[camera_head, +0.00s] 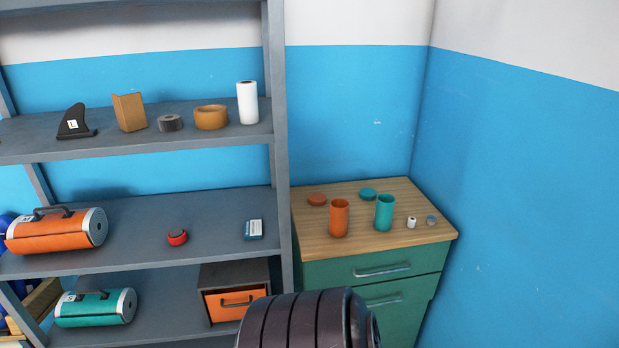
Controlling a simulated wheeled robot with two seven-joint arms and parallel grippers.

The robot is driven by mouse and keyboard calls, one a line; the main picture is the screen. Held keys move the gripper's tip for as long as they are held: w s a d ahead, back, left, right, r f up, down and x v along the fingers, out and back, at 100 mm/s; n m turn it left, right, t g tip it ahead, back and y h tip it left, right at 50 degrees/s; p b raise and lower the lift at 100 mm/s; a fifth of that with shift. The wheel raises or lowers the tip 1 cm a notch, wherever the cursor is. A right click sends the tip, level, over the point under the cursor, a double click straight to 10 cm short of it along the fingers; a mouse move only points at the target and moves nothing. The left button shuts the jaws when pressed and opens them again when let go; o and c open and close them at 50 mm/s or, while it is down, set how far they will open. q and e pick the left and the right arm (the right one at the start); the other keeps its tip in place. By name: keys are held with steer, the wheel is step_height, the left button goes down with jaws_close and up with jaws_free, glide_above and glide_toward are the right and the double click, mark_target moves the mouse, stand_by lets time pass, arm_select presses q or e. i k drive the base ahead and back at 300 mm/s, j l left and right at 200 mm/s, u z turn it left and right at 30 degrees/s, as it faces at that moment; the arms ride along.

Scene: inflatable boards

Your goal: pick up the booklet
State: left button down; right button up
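A small flat blue-and-white item (253,229), which looks like the booklet, lies on the middle shelf at its right end, close to the shelf's upright. Its top face shows a pale area with a blue band, too small to read. Nothing covers it. Neither gripper is in view. A dark ribbed part, likely a link of my arm, shows at the bottom centre, below and to the right of the booklet.
The grey shelf unit (170,262) holds a red round item (177,237), an orange cylindrical bag (58,231) and an orange-fronted drawer box (236,295). A green cabinet (340,270) stands right of the upright, with an orange cup (339,217) and teal cup (384,212).

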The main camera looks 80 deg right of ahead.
mark_target(253, 230)
steer(key=z, duration=2.3)
